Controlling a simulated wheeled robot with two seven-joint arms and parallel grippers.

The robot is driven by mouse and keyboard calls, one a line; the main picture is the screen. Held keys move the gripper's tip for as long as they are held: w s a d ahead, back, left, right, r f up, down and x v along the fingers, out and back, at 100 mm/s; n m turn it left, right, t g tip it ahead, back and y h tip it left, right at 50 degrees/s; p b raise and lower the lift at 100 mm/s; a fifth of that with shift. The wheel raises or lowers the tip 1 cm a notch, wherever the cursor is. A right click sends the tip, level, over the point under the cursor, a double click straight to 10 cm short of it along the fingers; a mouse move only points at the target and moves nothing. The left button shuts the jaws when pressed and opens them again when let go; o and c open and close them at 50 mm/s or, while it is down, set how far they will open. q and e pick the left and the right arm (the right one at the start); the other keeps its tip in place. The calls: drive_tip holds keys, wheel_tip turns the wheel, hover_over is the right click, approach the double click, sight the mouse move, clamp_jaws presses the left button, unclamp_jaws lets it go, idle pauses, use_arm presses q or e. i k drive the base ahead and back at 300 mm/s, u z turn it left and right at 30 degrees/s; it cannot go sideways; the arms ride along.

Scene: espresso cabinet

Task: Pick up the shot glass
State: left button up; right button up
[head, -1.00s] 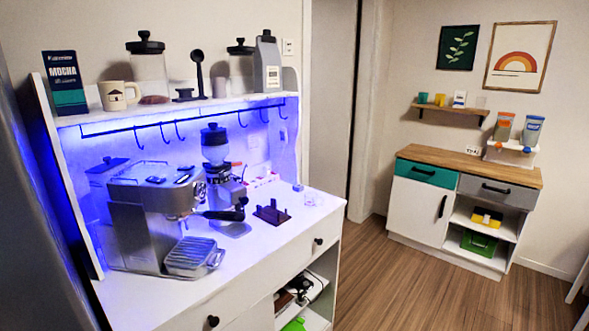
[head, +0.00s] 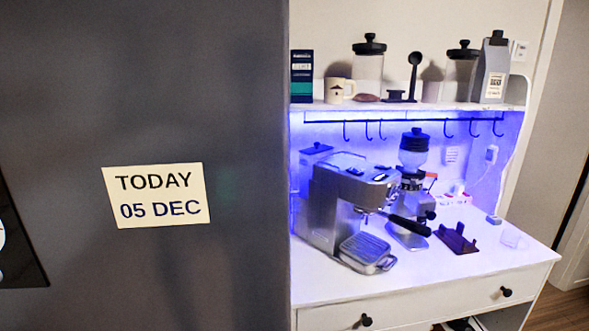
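A small clear glass (head: 513,238), which looks like the shot glass, stands on the white cabinet top near its right end. It is faint and hard to make out against the white surface. It is to the right of a dark brown stand (head: 457,239). Neither of my grippers shows in the head view.
The espresso machine (head: 338,205) and the grinder (head: 412,190) stand on the white cabinet (head: 430,290). A shelf above holds jars, a mug (head: 336,91) and a grey bag (head: 492,70). A dark grey panel (head: 145,90) with a date sign (head: 156,195) fills the left.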

sight(509, 239)
drive_tip(key=z, duration=1.4)
